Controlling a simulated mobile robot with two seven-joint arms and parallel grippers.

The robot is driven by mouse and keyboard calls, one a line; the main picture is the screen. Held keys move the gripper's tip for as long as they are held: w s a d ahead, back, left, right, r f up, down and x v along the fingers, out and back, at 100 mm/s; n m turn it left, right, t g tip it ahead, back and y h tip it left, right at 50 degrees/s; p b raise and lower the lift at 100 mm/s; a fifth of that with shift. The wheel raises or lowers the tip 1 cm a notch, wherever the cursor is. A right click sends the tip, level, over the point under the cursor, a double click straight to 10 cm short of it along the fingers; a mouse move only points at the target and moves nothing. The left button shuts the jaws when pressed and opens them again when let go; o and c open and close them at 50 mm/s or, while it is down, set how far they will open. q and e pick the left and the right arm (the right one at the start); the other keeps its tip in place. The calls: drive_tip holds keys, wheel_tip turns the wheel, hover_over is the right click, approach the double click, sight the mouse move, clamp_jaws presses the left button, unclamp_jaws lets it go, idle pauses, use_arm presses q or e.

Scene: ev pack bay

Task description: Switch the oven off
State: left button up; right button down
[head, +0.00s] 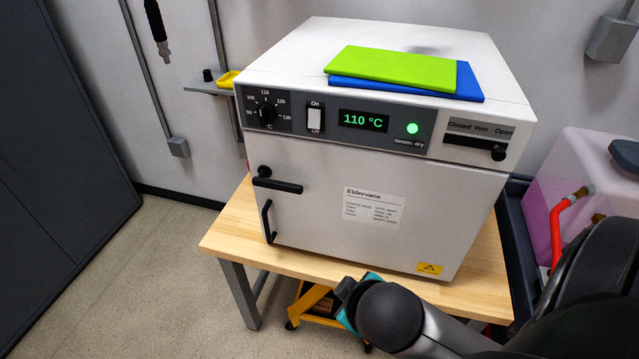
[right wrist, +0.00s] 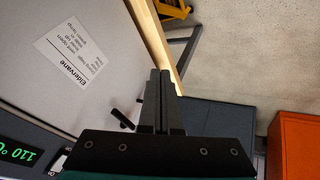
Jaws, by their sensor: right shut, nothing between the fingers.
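The white oven (head: 330,230) stands on a wooden-topped bench. Its white rocker switch (head: 315,119) sits on the grey front panel, between "On" above and "Off" below; I cannot tell which side is pressed. The display (head: 363,120) glows green with 110 °C, and the green lamp (head: 412,128) is lit. In the right wrist view, my right gripper (right wrist: 160,75) is shut and empty in front of the oven, with the display (right wrist: 18,151) at the lower left edge. In the head view my right arm is low in front, its fingers hidden. My left gripper is not in view.
A temperature dial (head: 267,112) is left of the switch. A vent slider (head: 498,152) is at the panel's right. The black door handle (head: 268,222) juts out from the closed door. Green (head: 395,66) and blue (head: 470,86) sheets lie on top. Floor at left is clear.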

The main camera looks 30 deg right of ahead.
drive_tip(key=w+d+r+n+t, duration=0.2)
drive_tip(key=w+r+n+t, duration=0.1)
drive_tip(key=r, duration=0.3)
drive_tip(key=w+d+r+n+t+y, duration=0.1)
drive_tip(key=w+d+r+n+t, duration=0.1)
drive_tip(key=r, duration=0.5)
drive_tip(key=w+d+r+n+t, duration=0.2)
drive_tip(key=w+r+n+t, duration=0.2)
drive_tip(key=w+r+n, duration=0.2)
drive_tip(key=shift+w+d+r+n+t+y, duration=0.3)
drive_tip(key=shift+w+y, duration=0.1)
drive_tip(key=shift+w, duration=0.1)
drive_tip(key=b, duration=0.8)
approach(309, 125)
drive_tip(key=w+a, duration=0.1)
drive_tip(key=a, duration=0.2)
drive_tip(key=shift+w+d+f+p, duration=0.15)
drive_tip(key=shift+w+d+p, duration=0.15)
drive_tip(key=shift+w+d, duration=0.4)
drive_tip(key=shift+w+d+f+p, duration=0.25)
drive_tip(key=shift+w+d, duration=0.15)
drive_tip(key=shift+w, duration=0.45)
drive_tip(key=shift+w+d+f+p, duration=0.1)
drive_tip(key=shift+w+d+p, duration=0.2)
drive_tip(key=shift+w+d, duration=0.4)
drive_tip(key=shift+w+a, duration=0.1)
drive_tip(key=shift+a, duration=0.05)
